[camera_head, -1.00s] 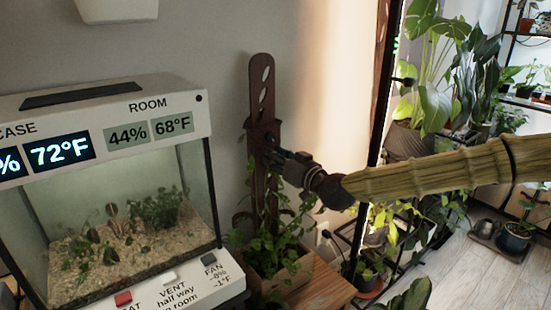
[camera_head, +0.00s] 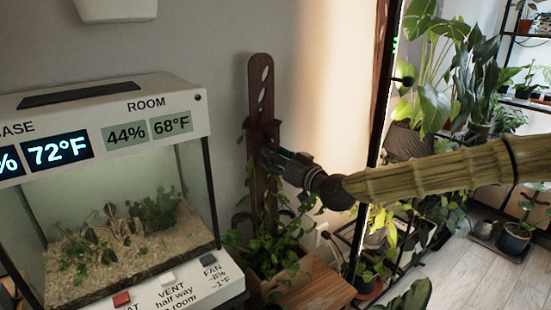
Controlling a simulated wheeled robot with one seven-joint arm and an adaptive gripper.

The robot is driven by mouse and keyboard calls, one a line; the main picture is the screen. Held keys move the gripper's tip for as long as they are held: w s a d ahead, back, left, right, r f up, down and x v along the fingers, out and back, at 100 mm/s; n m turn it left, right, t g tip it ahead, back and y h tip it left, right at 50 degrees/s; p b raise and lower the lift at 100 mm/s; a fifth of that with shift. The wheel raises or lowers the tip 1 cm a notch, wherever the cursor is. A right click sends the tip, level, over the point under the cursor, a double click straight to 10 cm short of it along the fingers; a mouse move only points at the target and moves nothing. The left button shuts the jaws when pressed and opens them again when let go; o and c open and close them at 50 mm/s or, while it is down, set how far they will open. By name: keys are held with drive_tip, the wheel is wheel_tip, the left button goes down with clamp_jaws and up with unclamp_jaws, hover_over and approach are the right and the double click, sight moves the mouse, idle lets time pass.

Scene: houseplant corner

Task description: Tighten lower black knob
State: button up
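A dark brown wooden post (camera_head: 260,100) with oval slots in its upper part stands upright behind a planter box (camera_head: 292,277). My gripper (camera_head: 266,156) reaches in from the right, with its fingertips at the right side of the post, about halfway up. I cannot make out the lower black knob; the dark gripper covers that part of the post. Whether the fingers are open or closed on something there is too small and dark to tell.
A glass terrarium case (camera_head: 207,200) with a lit display stands at left. Leafy vines (camera_head: 268,248) grow around the post's foot, above a wooden stool (camera_head: 325,288). A dark rack with potted plants (camera_head: 410,145) stands at right, behind my arm.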

drive_tip(key=v, duration=1.2)
drive_tip(key=shift+w, duration=0.1)
drive_tip(key=s+a+f+m+g+h, duration=0.1)
drive_tip(key=s+f+g, duration=0.15)
drive_tip(key=f, duration=0.55)
drive_tip(key=s+a+f+g+h, duration=0.1)
drive_tip(key=s+f, duration=0.2)
drive_tip(key=f, duration=0.5)
drive_tip(key=s+a+f+m+g, duration=0.1)
drive_tip(key=s+a+f+g, duration=0.1)
drive_tip(key=f, duration=0.6)
drive_tip(key=s+d+f+m+g+h, duration=0.1)
drive_tip(key=s+d+f+g+h, duration=0.1)
drive_tip(key=s+f, duration=0.65)
drive_tip(key=s+d+f+m+g+h, duration=0.1)
drive_tip(key=s+d+f+g+h, duration=0.1)
drive_tip(key=s+f, duration=0.65)
drive_tip(key=s+d+f+m+g+h, duration=0.1)
drive_tip(key=s+d+f+g+h, duration=0.4)
drive_tip(key=s+d+f, duration=1.1)
wheel_tip(320, 180, up, 18)
drive_tip(key=s+a+p, duration=0.1)
drive_tip(key=p, duration=1.5)
drive_tip(key=shift+s, duration=0.3)
